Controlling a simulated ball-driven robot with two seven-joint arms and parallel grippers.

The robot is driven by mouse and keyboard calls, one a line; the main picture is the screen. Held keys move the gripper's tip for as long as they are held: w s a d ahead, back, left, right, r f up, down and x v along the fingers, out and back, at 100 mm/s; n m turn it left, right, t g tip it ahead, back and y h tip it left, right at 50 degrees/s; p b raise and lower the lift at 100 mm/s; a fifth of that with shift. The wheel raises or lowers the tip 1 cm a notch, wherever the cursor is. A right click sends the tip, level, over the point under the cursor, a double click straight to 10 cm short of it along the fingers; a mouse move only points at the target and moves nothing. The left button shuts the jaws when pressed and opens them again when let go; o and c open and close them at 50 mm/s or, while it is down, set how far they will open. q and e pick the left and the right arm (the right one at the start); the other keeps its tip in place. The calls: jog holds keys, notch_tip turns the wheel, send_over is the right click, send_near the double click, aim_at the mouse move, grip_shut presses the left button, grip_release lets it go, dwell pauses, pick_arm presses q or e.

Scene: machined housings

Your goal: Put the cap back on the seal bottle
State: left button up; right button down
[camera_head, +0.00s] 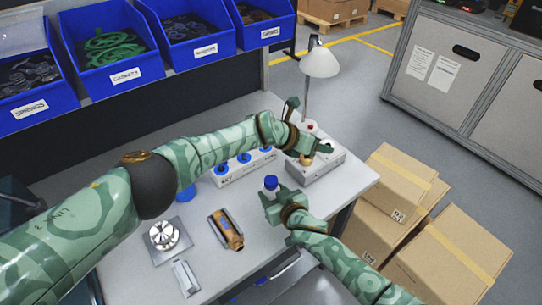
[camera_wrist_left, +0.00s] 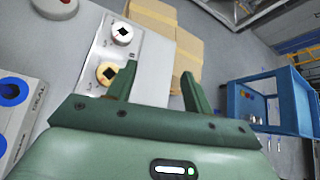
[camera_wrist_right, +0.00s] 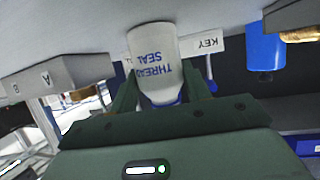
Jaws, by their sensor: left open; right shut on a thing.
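A white bottle lettered THREAD SEAL (camera_wrist_right: 155,58) stands between the fingers of my right gripper (camera_wrist_right: 157,88), which is shut on it. In the head view my right gripper (camera_head: 273,197) is near the table's right front part, and a blue top (camera_head: 270,182), which looks like the cap, shows above its fingers. I cannot tell how firmly this top sits. My left gripper (camera_head: 312,151) is open and empty over the grey box (camera_head: 317,172) at the table's right. In the left wrist view a brass fitting (camera_wrist_left: 106,73) lies just left of its fingers (camera_wrist_left: 158,72).
A blue cylinder (camera_wrist_right: 265,45) stands further off. A metal flange (camera_head: 164,235), a brown-and-grey part (camera_head: 227,231) and a lamp (camera_head: 319,62) are on the table. Cardboard boxes (camera_head: 400,185) stand right.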

pick_arm(q)
jog(key=w+r+n+t+y, duration=0.1)
jog(key=w+r+n+t, duration=0.7)
jog(key=n, duration=0.9)
jog(key=w+a+r+n+t+y, duration=0.15)
jog(key=a+n+y, duration=0.4)
jog(key=n, duration=0.75)
jog(key=n+g+y, duration=0.3)
jog(key=n+g, duration=1.1)
jog(key=n, duration=0.8)
send_over(271, 180)
notch_tip(271, 180, down, 8)
jog(key=shift+w+r, duration=0.1)
jog(key=shift+f, duration=4.05)
